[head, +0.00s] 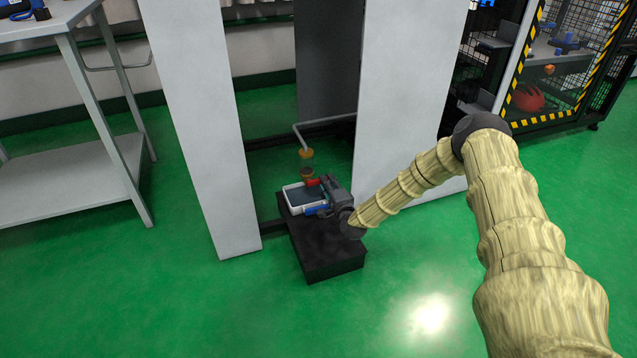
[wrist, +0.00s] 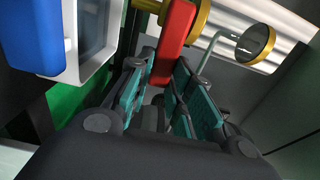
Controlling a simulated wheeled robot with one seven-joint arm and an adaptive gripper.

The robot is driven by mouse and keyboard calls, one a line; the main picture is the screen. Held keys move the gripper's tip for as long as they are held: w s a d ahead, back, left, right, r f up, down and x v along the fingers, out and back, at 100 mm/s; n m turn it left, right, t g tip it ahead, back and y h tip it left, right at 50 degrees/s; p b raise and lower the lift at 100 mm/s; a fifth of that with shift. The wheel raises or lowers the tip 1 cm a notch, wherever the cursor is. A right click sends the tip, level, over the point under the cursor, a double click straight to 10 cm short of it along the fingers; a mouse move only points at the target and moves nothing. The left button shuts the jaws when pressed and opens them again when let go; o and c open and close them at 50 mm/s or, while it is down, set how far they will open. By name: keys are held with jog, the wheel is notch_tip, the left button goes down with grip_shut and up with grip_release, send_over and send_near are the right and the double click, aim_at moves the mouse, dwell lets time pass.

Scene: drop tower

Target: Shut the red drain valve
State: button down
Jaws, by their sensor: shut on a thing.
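The red drain valve handle (wrist: 174,42) shows large in the wrist view, on a brass fitting (wrist: 200,20). My gripper (wrist: 165,85) is around the handle's lower end, with its teal finger pads on either side, shut on it. In the head view the red handle (head: 312,182) is a small patch at the tip of my gripper (head: 322,184), low between the tower's white panels. The brass valve body (head: 307,172) stands just behind it. My gripper hides part of the handle.
A white-rimmed tray with a dark face (head: 291,200) and a blue part (wrist: 30,35) lies close beside my gripper. A black block (head: 328,262) sits below. White panels (head: 205,120) stand left and right. A bent pipe with a brass funnel end (wrist: 255,43) hangs above the valve.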

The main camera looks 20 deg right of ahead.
jog(key=shift+f, duration=0.1)
dwell(0.3)
jog(key=c, duration=1.3)
grip_release()
jog(key=shift+s, duration=0.15)
jog(key=s, duration=1.1)
jog(key=shift+s+a, duration=0.2)
jog(key=shift+s, duration=0.2)
